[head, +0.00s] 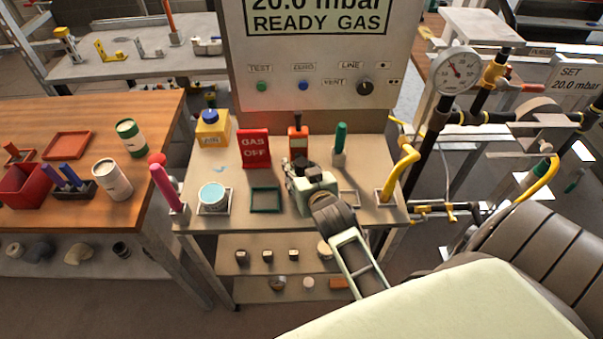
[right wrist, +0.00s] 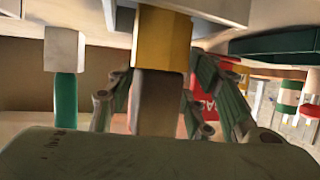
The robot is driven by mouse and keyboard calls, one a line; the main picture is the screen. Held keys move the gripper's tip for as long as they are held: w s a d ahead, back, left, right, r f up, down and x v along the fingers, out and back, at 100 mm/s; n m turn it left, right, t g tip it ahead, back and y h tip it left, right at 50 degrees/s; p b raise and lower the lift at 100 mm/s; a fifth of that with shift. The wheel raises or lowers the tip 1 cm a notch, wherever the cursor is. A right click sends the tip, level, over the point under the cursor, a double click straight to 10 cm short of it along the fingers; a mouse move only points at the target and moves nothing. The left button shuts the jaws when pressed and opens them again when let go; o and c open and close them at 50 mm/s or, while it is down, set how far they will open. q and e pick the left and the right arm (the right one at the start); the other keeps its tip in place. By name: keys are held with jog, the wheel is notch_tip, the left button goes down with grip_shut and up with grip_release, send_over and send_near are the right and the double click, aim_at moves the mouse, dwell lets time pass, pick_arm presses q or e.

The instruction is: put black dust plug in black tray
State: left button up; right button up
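My right gripper (head: 297,172) is over the bench, in front of the orange-red tool. In the right wrist view its fingers (right wrist: 160,95) stand on both sides of a dark brown-grey block (right wrist: 157,100), which may be the dust plug. The block meets a yellow fitting (right wrist: 162,40). Whether the fingers press on it I cannot tell. In the head view the gripper hides this spot. No plainly black tray shows on the bench. A dark green-rimmed tray (head: 265,211) lies left of the gripper and looks empty; it also shows in the right wrist view (right wrist: 275,43). My left gripper is not in view.
A red GAS OFF sign (head: 254,148), an orange-red tool (head: 298,146) and a green-handled item (head: 340,140) stand behind the gripper. A light-blue-topped can (head: 213,195) is left, a yellow pipe (head: 401,172) right. A wooden table (head: 120,215) adjoins on the left.

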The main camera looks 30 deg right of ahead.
jog(key=c, duration=0.9)
jog(key=shift+c, duration=1.2)
jog(key=shift+r, duration=0.1)
